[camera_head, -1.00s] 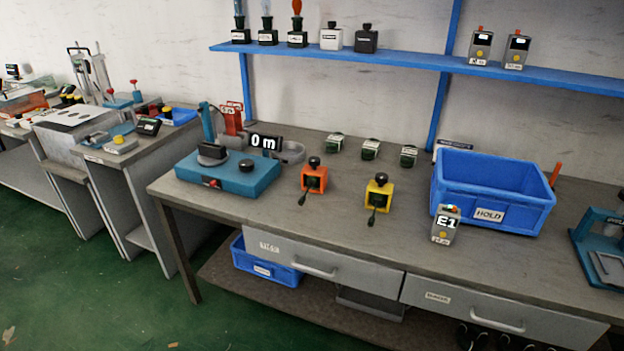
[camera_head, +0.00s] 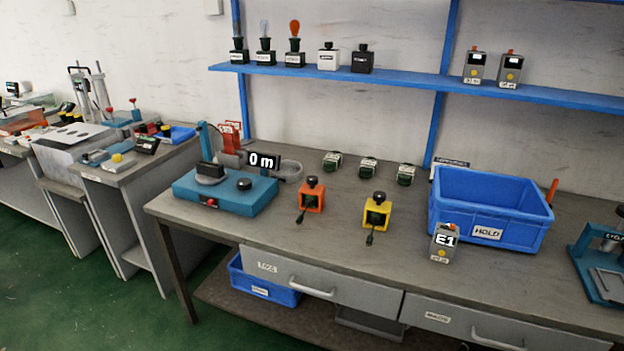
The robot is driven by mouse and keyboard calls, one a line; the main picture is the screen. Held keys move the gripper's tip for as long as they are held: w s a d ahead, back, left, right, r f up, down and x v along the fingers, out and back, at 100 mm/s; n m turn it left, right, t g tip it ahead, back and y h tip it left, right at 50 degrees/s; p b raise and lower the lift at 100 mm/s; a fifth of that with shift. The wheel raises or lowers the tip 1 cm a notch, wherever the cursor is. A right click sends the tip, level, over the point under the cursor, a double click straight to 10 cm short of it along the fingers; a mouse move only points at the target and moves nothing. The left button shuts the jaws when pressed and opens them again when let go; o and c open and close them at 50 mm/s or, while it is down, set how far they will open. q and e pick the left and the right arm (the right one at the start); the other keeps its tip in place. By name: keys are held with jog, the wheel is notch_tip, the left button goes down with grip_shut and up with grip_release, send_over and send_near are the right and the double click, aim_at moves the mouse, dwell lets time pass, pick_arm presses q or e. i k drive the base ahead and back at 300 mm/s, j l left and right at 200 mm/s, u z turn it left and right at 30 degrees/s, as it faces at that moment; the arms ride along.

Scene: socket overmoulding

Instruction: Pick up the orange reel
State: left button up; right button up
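An orange block-shaped piece (camera_head: 312,198) stands on the grey workbench (camera_head: 330,232) left of centre, with a black knob on top and a short dark lead in front. It is the one orange piece near the middle of the bench, but I cannot tell for sure that it is a reel. A similar yellow piece (camera_head: 377,213) stands to its right, apart from it. Neither of my grippers shows in the head view.
A teal machine (camera_head: 225,192) with a "0 m" display (camera_head: 264,160) stands to the left. A grey E1 device (camera_head: 445,243) and a blue HOLD bin (camera_head: 487,234) stand to the right. Several small dark-green pieces (camera_head: 367,168) sit behind. A blue shelf (camera_head: 400,80) runs above.

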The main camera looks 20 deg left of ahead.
aim_at(313, 194)
jog(key=i+j, duration=1.2)
jog(key=j, duration=0.15)
